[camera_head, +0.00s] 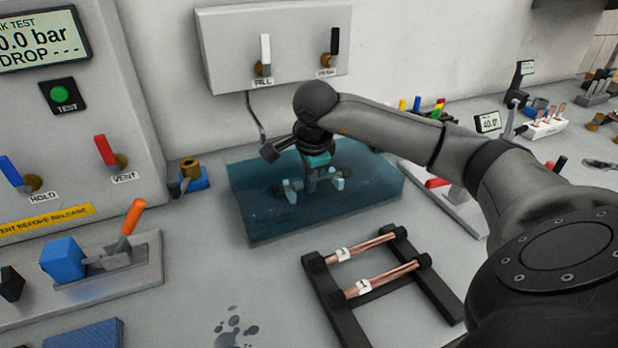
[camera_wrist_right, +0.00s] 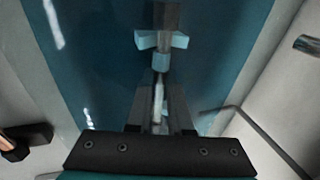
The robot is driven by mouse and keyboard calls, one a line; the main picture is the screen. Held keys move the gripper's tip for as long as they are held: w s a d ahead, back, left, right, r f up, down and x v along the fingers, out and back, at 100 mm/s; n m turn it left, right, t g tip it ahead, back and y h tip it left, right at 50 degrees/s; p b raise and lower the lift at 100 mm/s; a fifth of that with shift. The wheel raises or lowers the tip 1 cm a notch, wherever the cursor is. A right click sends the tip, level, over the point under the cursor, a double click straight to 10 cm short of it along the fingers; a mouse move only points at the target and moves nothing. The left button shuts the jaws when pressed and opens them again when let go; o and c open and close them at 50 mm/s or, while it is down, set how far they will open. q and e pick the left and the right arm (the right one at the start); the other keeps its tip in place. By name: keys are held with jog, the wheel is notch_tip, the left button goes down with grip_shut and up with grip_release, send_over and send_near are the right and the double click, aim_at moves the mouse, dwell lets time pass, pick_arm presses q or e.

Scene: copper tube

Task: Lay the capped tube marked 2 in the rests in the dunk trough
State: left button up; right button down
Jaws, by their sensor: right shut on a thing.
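The dunk trough (camera_head: 262,223) holds blue-tinted water and stands at the back middle of the table. My right gripper (camera_head: 312,182) reaches down into it and is shut on a tube (camera_wrist_right: 160,88), seen pale between the fingers in the wrist view. The tube's number is not readable, and its middle is hidden by the fingers. A pale blue forked rest (camera_wrist_right: 146,40) shows at the tube's far end in the wrist view. Whether the tube touches the rests is not clear. My left gripper is not in view.
A dark rack (camera_head: 347,326) in front of the trough carries two copper tubes with white labels, the nearer (camera_head: 384,280) marked 1. A valve box (camera_head: 225,55) hangs behind. A test panel (camera_head: 130,150) stands left. Bare table lies between the trough and the left fixture.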

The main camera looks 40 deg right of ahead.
jog(key=c, duration=1)
grip_release()
jog(key=shift+o, duration=1.3)
jog(key=shift+f, duration=0.1)
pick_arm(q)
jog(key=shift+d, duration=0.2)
pick_arm(e)
jog(key=shift+s, duration=0.1)
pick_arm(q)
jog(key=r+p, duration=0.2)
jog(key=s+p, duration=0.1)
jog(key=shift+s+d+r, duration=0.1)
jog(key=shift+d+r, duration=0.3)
pick_arm(e)
jog(key=v, duration=1.5)
jog(key=shift+r, duration=0.25)
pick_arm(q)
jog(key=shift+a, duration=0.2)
